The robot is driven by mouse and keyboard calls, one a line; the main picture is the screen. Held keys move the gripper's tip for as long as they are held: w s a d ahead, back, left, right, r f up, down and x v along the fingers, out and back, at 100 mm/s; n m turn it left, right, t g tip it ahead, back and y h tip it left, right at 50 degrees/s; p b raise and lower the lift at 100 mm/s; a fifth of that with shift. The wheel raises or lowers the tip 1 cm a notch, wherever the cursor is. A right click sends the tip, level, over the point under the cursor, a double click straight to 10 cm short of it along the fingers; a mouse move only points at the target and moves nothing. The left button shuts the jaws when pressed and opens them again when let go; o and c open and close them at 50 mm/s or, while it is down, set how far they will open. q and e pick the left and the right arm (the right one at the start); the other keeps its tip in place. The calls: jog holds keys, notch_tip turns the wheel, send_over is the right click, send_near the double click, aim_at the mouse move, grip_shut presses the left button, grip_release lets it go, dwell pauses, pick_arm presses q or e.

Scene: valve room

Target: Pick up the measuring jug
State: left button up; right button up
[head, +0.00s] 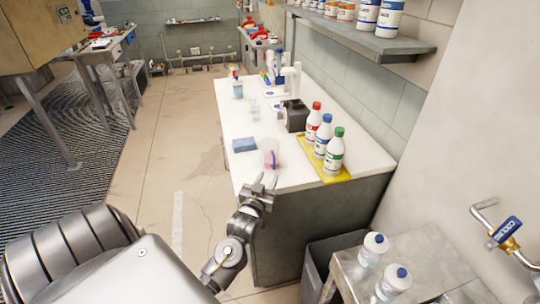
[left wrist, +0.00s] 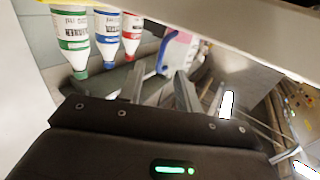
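The measuring jug (head: 270,154) is clear with pink and blue showing on it. It stands near the front edge of the white counter (head: 245,181). The jug also shows beyond my fingers in the left wrist view (left wrist: 181,48). My left gripper (head: 264,181) is open and empty, just in front of the jug at the counter's front edge. A gap separates its fingers in the left wrist view (left wrist: 160,82). No contact with the jug is visible. My right gripper is out of view.
A blue sponge-like block (head: 244,145) lies left of the jug. Red-, blue- and green-capped bottles (head: 333,151) stand on a yellow tray (head: 334,179) to its right. A black device (head: 295,115) stands behind. A grey side table (head: 416,258) holds two white bottles.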

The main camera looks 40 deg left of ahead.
aim_at(274, 165)
pick_arm(q)
jog(key=shift+x, duration=0.8)
jog(key=shift+w+r, duration=0.1)
jog(key=p+x, duration=0.2)
jog(key=x, duration=0.2)
jog(key=shift+w+a, duration=0.3)
jog(key=shift+w, duration=0.1)
jog(key=shift+c, duration=0.4)
grip_shut()
